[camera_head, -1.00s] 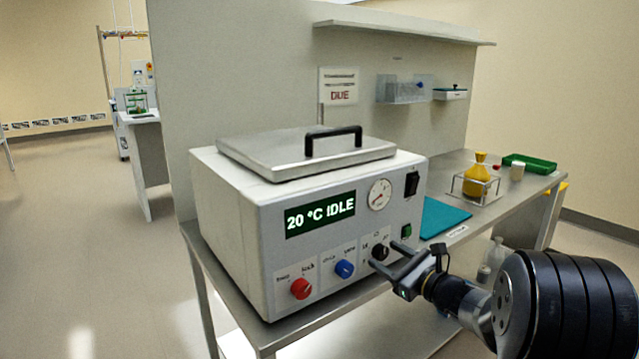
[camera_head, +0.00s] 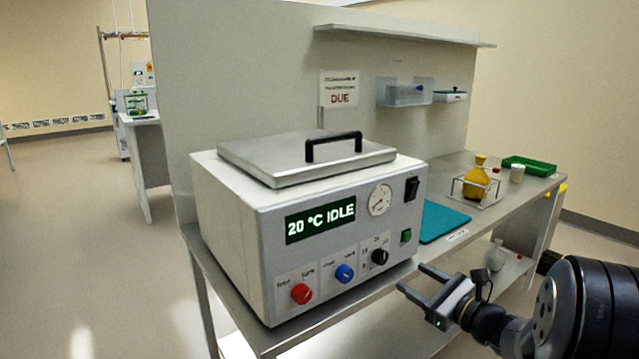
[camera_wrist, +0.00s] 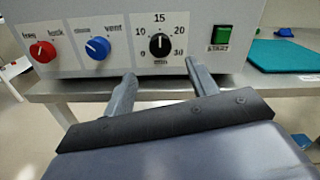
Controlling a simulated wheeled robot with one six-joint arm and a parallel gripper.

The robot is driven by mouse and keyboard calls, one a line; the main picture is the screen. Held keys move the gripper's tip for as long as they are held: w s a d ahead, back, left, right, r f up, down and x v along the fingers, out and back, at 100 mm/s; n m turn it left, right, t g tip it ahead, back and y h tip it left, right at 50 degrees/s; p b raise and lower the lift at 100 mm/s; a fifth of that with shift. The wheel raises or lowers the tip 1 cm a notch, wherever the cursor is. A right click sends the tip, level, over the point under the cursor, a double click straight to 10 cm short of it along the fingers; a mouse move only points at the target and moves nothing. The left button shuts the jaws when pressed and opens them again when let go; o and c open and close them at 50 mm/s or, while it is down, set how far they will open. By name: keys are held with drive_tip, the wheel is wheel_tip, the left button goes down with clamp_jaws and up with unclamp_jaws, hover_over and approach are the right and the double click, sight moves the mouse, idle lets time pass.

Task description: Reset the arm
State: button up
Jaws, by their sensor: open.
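My gripper (camera_head: 416,281) is open and empty in the head view, in front of the lower right of a white bench machine and apart from it. In the wrist view my gripper (camera_wrist: 160,85) shows two spread fingers with nothing between them. The machine (camera_head: 235,215) has a display reading "20 °C IDLE". Its black dial (camera_head: 380,257) also shows in the wrist view (camera_wrist: 160,44), straight ahead beyond the fingers, with its pointer up near 15. The red knob (camera_head: 301,293), blue knob (camera_head: 345,273) and green START button (camera_head: 405,236) are on the same front panel.
The steel bench (camera_head: 482,228) carries a teal mat (camera_head: 443,222), a yellow flask (camera_head: 477,178) in a wire frame and a green tray (camera_head: 529,166). A clear flask (camera_head: 495,255) stands on the lower shelf. Open floor lies to the left.

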sight(384, 260)
drive_tip(key=x, duration=0.8)
drive_tip(key=shift+w+a+b, duration=0.15)
drive_tip(key=shift+b, duration=0.25)
drive_tip(key=shift+w+f+n+b, duration=0.15)
drive_tip(key=shift+f+n+b, duration=0.1)
drive_tip(key=shift+n+b, duration=0.25)
drive_tip(key=shift+r+n+b, duration=0.1)
drive_tip(key=shift+n+b, duration=0.4)
drive_tip(key=n+b, duration=0.3)
drive_tip(key=n, duration=0.2)
drive_tip(key=n+b, duration=0.2)
drive_tip(key=n, duration=0.3)
drive_tip(key=shift+r+n+b, duration=0.1)
drive_tip(key=shift+n+b, duration=0.2)
drive_tip(key=n, duration=0.5)
drive_tip(key=shift+r+n, duration=0.1)
drive_tip(key=shift+n, duration=0.3)
drive_tip(key=shift+n+p, duration=0.4)
drive_tip(key=shift+n, duration=2)
